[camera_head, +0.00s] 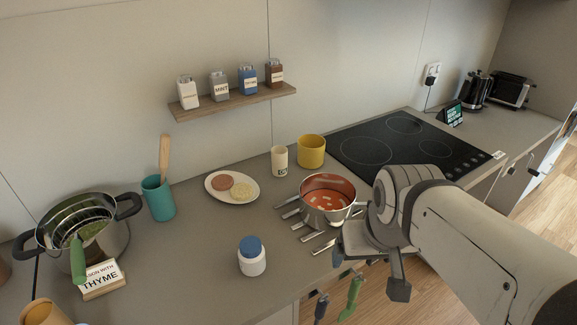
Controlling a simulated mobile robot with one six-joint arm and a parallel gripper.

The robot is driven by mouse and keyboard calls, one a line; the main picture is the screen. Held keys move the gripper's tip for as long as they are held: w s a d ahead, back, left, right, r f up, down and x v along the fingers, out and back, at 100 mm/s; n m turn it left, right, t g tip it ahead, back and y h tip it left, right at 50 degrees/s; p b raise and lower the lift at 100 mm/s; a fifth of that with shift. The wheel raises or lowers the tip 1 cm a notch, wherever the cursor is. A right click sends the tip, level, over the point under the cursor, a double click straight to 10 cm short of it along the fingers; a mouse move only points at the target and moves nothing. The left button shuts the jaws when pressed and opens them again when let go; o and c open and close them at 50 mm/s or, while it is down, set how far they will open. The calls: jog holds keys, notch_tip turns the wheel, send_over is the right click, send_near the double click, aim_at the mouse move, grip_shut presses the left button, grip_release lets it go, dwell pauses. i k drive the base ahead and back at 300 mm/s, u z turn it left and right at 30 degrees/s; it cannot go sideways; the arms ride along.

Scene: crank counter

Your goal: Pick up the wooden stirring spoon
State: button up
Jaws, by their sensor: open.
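A wooden handle (165,157), likely the stirring spoon, stands upright in a teal cup (159,199) at the left of the counter. Its lower end is hidden inside the cup. My gripper (369,270) is at the right, over the counter's front edge, far from the spoon. Its fingers point down and are apart, with nothing seen between them.
A pot of red soup (328,199) stands beside my gripper, with cutlery around it. A plate (232,187), a blue-lidded jar (251,256) and a large steel pot (72,243) flank the cup. A spice shelf (235,101) hangs above.

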aim_at(164, 139)
jog(key=z, duration=0.05)
jog(key=k, duration=1)
jog(key=u, duration=0.55)
jog(key=i, duration=1)
jog(key=u, duration=0.1)
